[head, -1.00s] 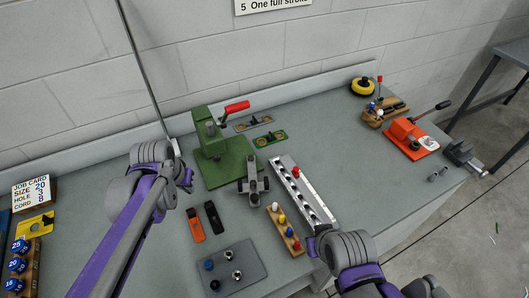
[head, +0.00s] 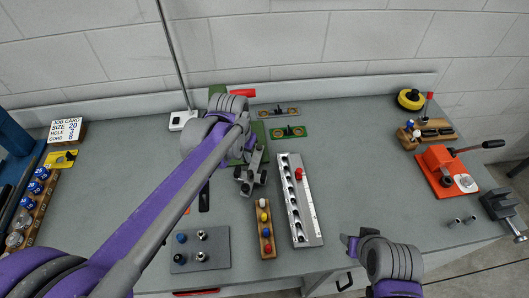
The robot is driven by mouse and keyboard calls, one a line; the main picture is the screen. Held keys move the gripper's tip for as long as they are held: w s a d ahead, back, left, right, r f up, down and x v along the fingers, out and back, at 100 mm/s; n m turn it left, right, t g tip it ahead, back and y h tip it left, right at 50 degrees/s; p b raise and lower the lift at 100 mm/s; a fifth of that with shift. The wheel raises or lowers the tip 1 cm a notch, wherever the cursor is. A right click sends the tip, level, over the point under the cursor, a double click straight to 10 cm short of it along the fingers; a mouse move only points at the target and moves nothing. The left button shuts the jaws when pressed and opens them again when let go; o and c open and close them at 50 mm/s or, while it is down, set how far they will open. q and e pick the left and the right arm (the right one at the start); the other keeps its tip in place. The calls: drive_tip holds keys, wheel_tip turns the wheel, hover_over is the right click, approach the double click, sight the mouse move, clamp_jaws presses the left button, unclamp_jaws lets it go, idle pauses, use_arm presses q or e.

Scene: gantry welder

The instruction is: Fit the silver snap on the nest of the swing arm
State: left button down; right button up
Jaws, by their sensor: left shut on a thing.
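My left gripper (head: 246,146) is over the swing arm, just in front of the green press. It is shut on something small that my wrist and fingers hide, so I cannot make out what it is. The grey swing arm (head: 247,181) stands on the bench, its far part partly covered by the gripper. I cannot make out its nest. Two silver snaps (head: 201,235) stand on the grey plate (head: 218,259) at the front left, beside a blue and a dark one. My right gripper (head: 349,244) is at the bench's front edge, and its opening is unclear.
The green press (head: 259,131) is mostly behind my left arm. A silver rail (head: 310,225) with a red knob and a wooden strip (head: 267,248) of coloured pegs lie right of the swing arm. An orange tool (head: 437,164) is far right. Bench between rail and orange tool is clear.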

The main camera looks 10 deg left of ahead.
sight(250, 173)
use_arm(q)
drive_tip(key=shift+w+d, duration=0.1)
drive_tip(key=shift+d, duration=0.3)
drive_tip(key=shift+a+f+b, duration=0.15)
drive_tip(key=shift+f+b, duration=0.3)
drive_tip(key=shift+f, duration=0.4)
drive_tip(key=shift+s+b+x, duration=0.2)
drive_tip(key=shift+b+x, duration=0.35)
drive_tip(key=shift+x, duration=0.35)
drive_tip(key=shift+s+b+x, duration=0.2)
drive_tip(key=shift+b+x, duration=0.3)
drive_tip(key=shift+x, duration=0.4)
use_arm(e)
drive_tip(key=shift+s+d+f, duration=0.1)
drive_tip(key=shift+s+f, duration=0.1)
drive_tip(key=shift+f, duration=0.45)
drive_tip(key=shift+s+d+f, duration=0.15)
drive_tip(key=shift+s+f, duration=0.1)
drive_tip(key=shift+f, duration=0.45)
drive_tip(key=shift+s+d+f, duration=0.1)
drive_tip(key=shift+s+f, duration=0.1)
drive_tip(key=shift+f, duration=0.45)
use_arm(q)
drive_tip(key=shift+f+b, duration=0.3)
drive_tip(key=shift+f, duration=0.3)
use_arm(e)
drive_tip(key=shift+s+f, duration=0.1)
drive_tip(key=shift+f, duration=0.25)
